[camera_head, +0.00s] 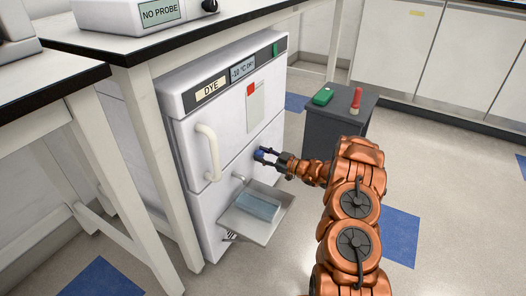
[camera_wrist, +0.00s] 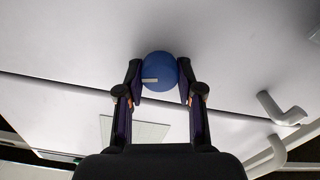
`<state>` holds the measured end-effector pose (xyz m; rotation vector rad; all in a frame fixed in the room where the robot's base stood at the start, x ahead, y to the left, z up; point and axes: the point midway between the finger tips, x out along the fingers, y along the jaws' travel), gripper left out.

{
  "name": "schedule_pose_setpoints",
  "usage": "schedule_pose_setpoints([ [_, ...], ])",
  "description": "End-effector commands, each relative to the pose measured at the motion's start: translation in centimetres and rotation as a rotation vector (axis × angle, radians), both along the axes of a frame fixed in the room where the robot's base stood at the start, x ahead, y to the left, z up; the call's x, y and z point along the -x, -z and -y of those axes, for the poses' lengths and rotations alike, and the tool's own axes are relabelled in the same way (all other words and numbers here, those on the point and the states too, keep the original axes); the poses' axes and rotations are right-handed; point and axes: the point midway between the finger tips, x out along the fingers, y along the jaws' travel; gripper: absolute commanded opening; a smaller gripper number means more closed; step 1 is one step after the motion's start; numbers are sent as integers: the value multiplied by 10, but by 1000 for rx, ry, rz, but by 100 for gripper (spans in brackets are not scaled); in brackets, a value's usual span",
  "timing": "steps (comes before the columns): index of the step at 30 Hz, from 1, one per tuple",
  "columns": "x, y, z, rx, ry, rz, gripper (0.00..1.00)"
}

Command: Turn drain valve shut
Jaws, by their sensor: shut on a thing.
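The drain valve is a round blue knob (camera_wrist: 160,70) with a pale mark on its face, set on the white front of the freezer (camera_head: 222,100). In the head view the knob (camera_head: 260,154) shows as a small blue spot at the fingertips. My gripper (camera_wrist: 159,76) is shut on the knob, with one finger on either side of it. In the head view my gripper (camera_head: 265,157) reaches the freezer front from the right. A short spout (camera_head: 239,177) sticks out at lower left of the knob, above a tray (camera_head: 273,226) that holds a bluish block or pool.
A white door handle (camera_head: 208,153) stands out left of the knob. A dark grey cabinet (camera_head: 325,128) with a green object (camera_head: 323,96) and a red-handled object (camera_head: 356,100) stands behind my arm. A bench (camera_head: 150,47) covers the freezer top. Floor at right is clear.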

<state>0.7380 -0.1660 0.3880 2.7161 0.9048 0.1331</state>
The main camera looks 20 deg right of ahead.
Motion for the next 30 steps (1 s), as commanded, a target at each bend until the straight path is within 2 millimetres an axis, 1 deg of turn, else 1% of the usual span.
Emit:
schedule_pose_setpoints([
  [1, 1, -4, 0, 33, 0, 24, 2],
  [30, 1, 2, 0, 768, 2, 574, 2],
])
